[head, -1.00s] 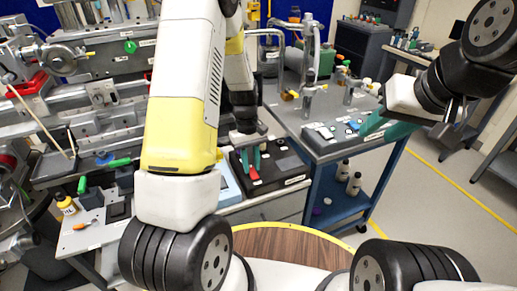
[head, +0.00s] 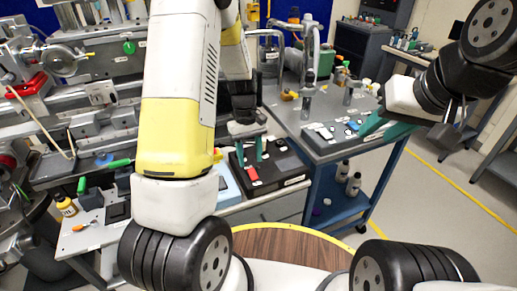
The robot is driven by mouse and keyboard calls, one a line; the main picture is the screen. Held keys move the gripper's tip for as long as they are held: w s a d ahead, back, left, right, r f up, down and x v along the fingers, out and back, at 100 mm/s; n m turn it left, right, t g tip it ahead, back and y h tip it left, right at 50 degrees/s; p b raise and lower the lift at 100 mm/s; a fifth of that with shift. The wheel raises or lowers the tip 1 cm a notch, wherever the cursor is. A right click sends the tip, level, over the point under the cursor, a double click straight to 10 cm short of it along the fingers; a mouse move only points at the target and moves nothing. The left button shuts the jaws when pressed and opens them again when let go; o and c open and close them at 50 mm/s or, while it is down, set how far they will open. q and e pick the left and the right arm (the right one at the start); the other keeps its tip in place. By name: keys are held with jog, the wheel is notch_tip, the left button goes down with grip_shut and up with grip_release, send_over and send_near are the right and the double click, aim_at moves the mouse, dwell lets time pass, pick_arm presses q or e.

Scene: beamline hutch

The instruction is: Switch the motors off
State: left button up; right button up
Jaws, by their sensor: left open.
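A black control box (head: 274,173) sits on the bench near the middle of the head view. A red switch piece (head: 251,174) shows on the left part of its top; I cannot tell its position. My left gripper (head: 250,155) points down over the box with its two teal fingers apart and nothing between them. Its fingertips are just behind and above the red piece, apart from it as far as I can see. My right gripper (head: 385,127) is off to the right, beside the blue cart, with its teal fingers apart and empty.
The blue cart (head: 345,150) with posts and small parts stands right of the box. Rails and clamps fill the left bench. Open floor (head: 440,215) lies to the right.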

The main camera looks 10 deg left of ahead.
pick_arm(q)
jog(key=shift+w+a+r, duration=0.1)
jog(key=shift+w+r, duration=0.1)
jog(key=shift+r, duration=0.9)
jog(key=shift+w+a+r, duration=0.1)
jog(key=shift+w+r, duration=0.05)
jog(key=shift+r, duration=0.95)
jog(key=s+d+r+m+t+h, duration=0.1)
jog(key=s+r+m+t, duration=0.6)
jog(key=s+r, duration=1.2)
notch_tip(320, 180, up, 3)
jog(key=shift+r+t, duration=0.1)
jog(key=shift+t, duration=0.3)
